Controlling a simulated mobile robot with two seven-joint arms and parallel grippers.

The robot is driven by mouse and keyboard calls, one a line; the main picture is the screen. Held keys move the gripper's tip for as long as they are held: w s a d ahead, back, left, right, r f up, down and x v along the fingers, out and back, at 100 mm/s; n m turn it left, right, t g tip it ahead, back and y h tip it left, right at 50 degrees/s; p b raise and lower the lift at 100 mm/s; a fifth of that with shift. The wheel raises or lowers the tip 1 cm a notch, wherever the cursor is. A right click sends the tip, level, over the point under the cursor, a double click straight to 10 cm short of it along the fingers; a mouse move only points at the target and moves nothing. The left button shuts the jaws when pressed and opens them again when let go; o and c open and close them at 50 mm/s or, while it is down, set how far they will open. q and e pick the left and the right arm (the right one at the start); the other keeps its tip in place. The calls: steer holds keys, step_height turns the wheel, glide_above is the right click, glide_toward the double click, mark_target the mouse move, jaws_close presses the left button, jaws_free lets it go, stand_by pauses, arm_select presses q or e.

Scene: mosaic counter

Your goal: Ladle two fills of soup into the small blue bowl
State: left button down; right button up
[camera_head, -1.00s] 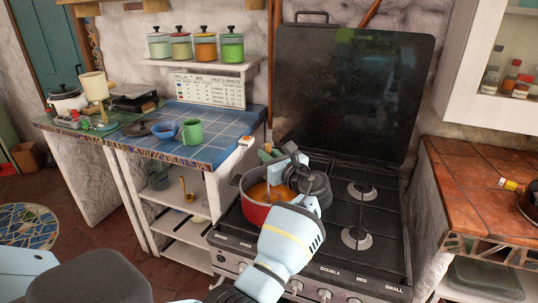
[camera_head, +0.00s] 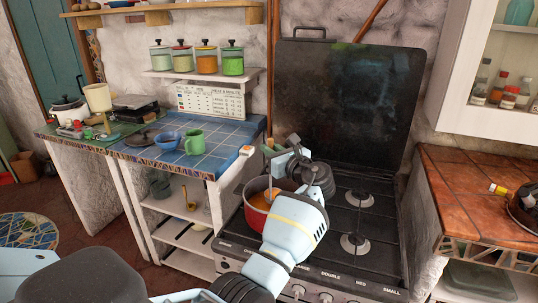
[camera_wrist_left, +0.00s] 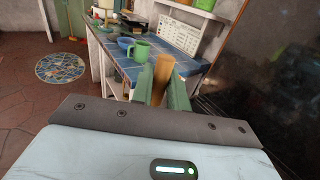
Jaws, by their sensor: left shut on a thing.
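The small blue bowl (camera_head: 167,140) sits on the blue-tiled counter, left of a green mug (camera_head: 195,141). The red pot (camera_head: 257,214) stands on the stove's left side with orange soup (camera_head: 272,197) in it. My left gripper (camera_head: 270,149) is above the pot, shut on the wooden handle (camera_wrist_left: 161,77) of the ladle, which shows between its green fingers in the left wrist view. A thin ladle shaft (camera_head: 270,183) runs down toward the soup. The ladle's cup is hidden. My forearm covers part of the pot. My right gripper is not in view.
A dark pan lid (camera_head: 138,139) lies left of the bowl. The stove's raised dark cover (camera_head: 345,100) stands behind the burners. The right burners are bare. A shelf with several jars (camera_head: 207,62) hangs above the counter.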

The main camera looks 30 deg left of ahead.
mark_target(272, 138)
arm_select(q)
steer(key=shift+r, duration=3.45)
steer(key=shift+d+f, duration=0.1)
